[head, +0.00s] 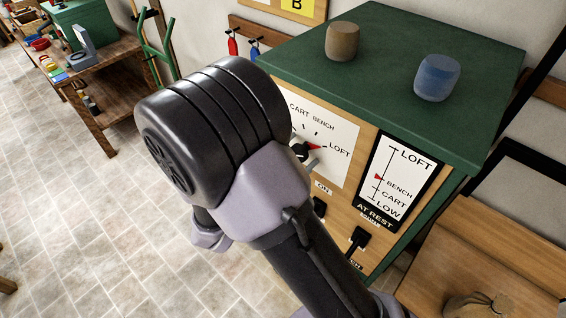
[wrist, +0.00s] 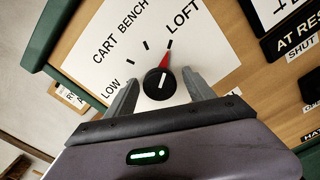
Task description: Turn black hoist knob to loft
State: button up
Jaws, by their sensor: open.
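The black hoist knob (wrist: 158,85) sits on a white dial plate (wrist: 130,52) marked LOW, CART, BENCH and LOFT. Its red pointer (wrist: 164,58) points at the LOFT tick. My gripper (wrist: 160,78) is open, with one finger on each side of the knob; I cannot tell whether either finger touches it. In the head view my arm hides part of the dial plate (head: 338,130), and the red pointer (head: 314,147) also shows aimed at LOFT. On the gauge (head: 397,178) beside it, the red marker is close to BENCH, above the words AT REST.
The green-topped cabinet (head: 400,50) carries a brown knob-like block (head: 342,41) and a blue one (head: 437,77). Black switches (head: 358,238) sit below the dial. A wooden bench (head: 500,255) with a pouch stands right.

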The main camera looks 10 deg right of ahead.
jog(key=p+v, duration=0.1)
jog(key=v, duration=1.6)
jog(key=shift+d, duration=0.1)
